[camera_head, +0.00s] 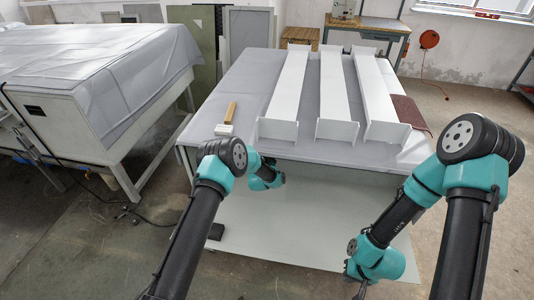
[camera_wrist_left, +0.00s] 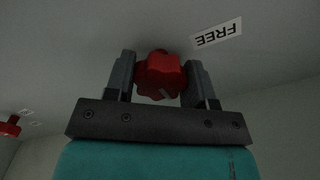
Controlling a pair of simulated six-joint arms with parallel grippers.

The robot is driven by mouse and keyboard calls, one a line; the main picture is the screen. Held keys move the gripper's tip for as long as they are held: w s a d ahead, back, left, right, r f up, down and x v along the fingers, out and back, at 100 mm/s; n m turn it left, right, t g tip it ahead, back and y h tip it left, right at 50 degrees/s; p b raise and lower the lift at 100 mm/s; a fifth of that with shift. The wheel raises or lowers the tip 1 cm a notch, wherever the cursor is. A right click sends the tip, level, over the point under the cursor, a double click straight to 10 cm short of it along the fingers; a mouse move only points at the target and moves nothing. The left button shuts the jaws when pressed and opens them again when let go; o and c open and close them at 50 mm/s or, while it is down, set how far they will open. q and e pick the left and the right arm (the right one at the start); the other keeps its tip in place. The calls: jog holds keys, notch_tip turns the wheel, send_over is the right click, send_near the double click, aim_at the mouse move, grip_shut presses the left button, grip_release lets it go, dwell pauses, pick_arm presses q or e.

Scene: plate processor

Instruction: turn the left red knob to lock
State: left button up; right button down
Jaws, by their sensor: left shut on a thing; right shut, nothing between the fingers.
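The red knob (camera_wrist_left: 160,75), lobed, sits against a grey surface in the left wrist view. A small light mark shows near its lower edge. My left gripper (camera_wrist_left: 160,82) is shut on it, one finger on each side. In the head view the left gripper and the knob are hidden; only my left arm shows in front of the table. A white label reading FREE (camera_wrist_left: 216,32), upside down, is to the knob's upper right. My right gripper (camera_head: 359,288) hangs low in front of the table at the right, shut and empty, small in view.
Another red knob (camera_wrist_left: 10,127) shows at the left edge of the left wrist view, with small blurred labels near it. The table (camera_head: 235,100) carries three long white channel pieces (camera_head: 290,85) and a wooden-handled brush (camera_head: 228,115). A covered bench (camera_head: 100,75) stands at the left.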

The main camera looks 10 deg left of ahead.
dwell(0.3)
pick_arm(q)
jog(key=o, duration=0.9)
jog(key=shift+s, duration=0.1)
jog(key=s, duration=1.1)
jog(key=s+a, duration=0.1)
jog(key=s, duration=0.5)
jog(key=shift+s+a, duration=0.1)
